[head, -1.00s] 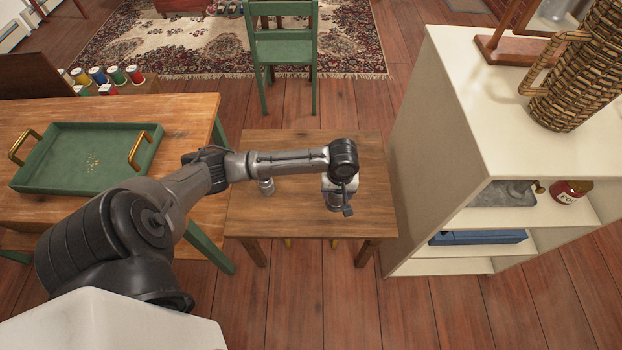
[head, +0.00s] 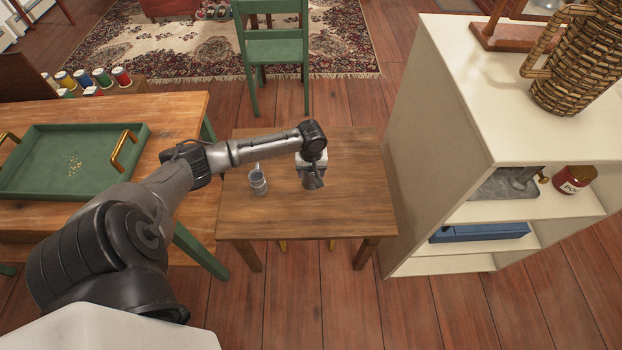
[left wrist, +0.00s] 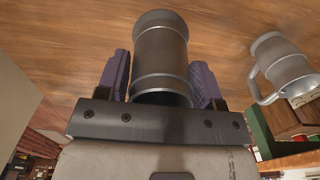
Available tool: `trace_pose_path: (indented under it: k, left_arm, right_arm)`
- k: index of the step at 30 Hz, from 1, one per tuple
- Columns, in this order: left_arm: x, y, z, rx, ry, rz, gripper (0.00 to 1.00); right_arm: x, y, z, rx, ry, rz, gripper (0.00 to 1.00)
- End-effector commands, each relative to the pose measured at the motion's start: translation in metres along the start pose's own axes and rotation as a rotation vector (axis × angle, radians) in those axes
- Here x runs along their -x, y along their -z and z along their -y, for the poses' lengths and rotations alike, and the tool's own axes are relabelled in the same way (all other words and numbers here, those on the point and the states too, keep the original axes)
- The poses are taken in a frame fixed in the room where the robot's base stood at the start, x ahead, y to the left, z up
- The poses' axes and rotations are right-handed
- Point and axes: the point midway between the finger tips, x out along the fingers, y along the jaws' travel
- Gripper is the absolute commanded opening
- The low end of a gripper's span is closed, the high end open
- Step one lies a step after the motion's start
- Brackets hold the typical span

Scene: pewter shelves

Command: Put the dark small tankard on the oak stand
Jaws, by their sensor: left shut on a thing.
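My left gripper (head: 313,178) is over the small brown wooden table (head: 355,205), which looks like the oak stand. It is shut on a dark grey tankard (left wrist: 160,55), which sits between the two fingers in the left wrist view. The gripper and wrist largely cover this tankard in the head view. I cannot tell whether its base touches the tabletop. A lighter grey tankard with a handle (head: 258,183) stands apart on the same table, left of the gripper; it also shows in the left wrist view (left wrist: 287,68). My right gripper is not in view.
A workbench (head: 185,115) with a green tray (head: 45,165) stands at the left. A white shelf unit (head: 425,150) rises close at the right, with a wicker jug (head: 575,75) on top. A green chair (head: 272,45) is behind. The table's right part is clear.

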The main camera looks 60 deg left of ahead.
Motion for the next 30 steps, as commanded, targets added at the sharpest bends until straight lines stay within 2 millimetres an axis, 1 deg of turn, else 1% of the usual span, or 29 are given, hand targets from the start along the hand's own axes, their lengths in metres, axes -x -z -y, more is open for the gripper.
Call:
trace_pose_path:
  k: [2, 5, 9, 12, 20, 25, 26, 30]
  left_arm:
    - [-0.002, 0.001, 0.0, 0.0, -0.001, 0.0, 0.28]
    - [-0.011, 0.0, 0.0, 0.0, 0.0, 0.0, 0.28]
    - [-0.03, 0.0, 0.0, -0.001, 0.0, 0.0, 0.28]
    - [-0.04, 0.0, 0.0, -0.001, 0.0, 0.0, 0.28]
    - [-0.039, 0.0, 0.0, -0.001, -0.001, -0.001, 0.28]
    - [-0.042, 0.0, 0.0, 0.0, 0.0, -0.001, 0.28]
    - [-0.043, 0.0, 0.0, 0.0, 0.0, -0.001, 0.64]
    - [-0.043, 0.0, 0.0, -0.001, 0.001, -0.001, 0.77]
  right_arm:
    - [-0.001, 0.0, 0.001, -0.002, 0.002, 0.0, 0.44]
    - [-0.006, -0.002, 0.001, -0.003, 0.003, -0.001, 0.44]
    - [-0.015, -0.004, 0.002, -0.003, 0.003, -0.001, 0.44]
    - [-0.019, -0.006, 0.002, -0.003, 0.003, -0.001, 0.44]
    - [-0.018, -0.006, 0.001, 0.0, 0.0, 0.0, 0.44]
    - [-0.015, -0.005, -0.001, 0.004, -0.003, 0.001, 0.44]
    - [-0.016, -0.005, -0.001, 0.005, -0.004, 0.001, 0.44]
    - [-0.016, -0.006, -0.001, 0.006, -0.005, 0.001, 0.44]
